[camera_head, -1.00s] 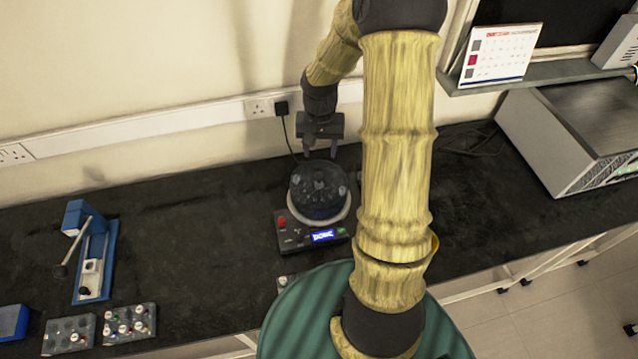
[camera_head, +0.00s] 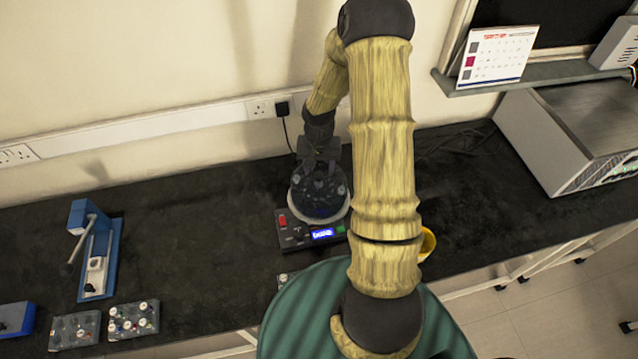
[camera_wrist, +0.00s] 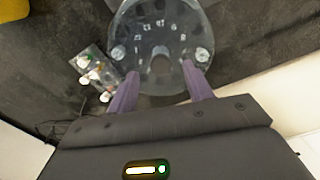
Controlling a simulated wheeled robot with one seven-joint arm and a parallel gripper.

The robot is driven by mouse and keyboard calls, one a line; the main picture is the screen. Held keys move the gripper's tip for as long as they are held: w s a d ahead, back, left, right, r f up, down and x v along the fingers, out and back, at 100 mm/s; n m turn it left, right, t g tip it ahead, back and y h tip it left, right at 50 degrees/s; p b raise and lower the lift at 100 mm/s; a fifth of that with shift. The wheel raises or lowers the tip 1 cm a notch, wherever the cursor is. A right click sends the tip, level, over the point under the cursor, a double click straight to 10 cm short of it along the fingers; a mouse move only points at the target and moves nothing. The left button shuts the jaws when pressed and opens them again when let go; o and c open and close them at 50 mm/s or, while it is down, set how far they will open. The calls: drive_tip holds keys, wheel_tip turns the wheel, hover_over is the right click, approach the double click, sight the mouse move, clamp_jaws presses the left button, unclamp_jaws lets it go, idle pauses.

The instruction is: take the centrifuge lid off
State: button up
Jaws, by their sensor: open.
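The centrifuge (camera_head: 308,236) stands on the dark bench, with red and dark buttons and a lit blue display on its front. Its dark, see-through domed lid (camera_head: 319,197) sits on top. My gripper (camera_head: 318,172) is at the back upper side of the lid, pointing down. In the wrist view the lid (camera_wrist: 160,30) fills the upper middle, with tubes or holes in a ring seen through it. The two purple fingers of my gripper (camera_wrist: 160,85) are apart, one on each side of the lid's near middle. I cannot tell whether they touch the lid.
A blue device with a lever (camera_head: 97,255) and tube racks (camera_head: 134,319) stand at the left. A yellow container (camera_head: 427,243) is partly behind my arm. A large grey box (camera_head: 565,135) is at the right.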

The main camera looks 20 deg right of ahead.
sight(319, 186)
drive_tip(key=shift+w+f, duration=0.1)
drive_tip(key=shift+f, duration=1.35)
clamp_jaws()
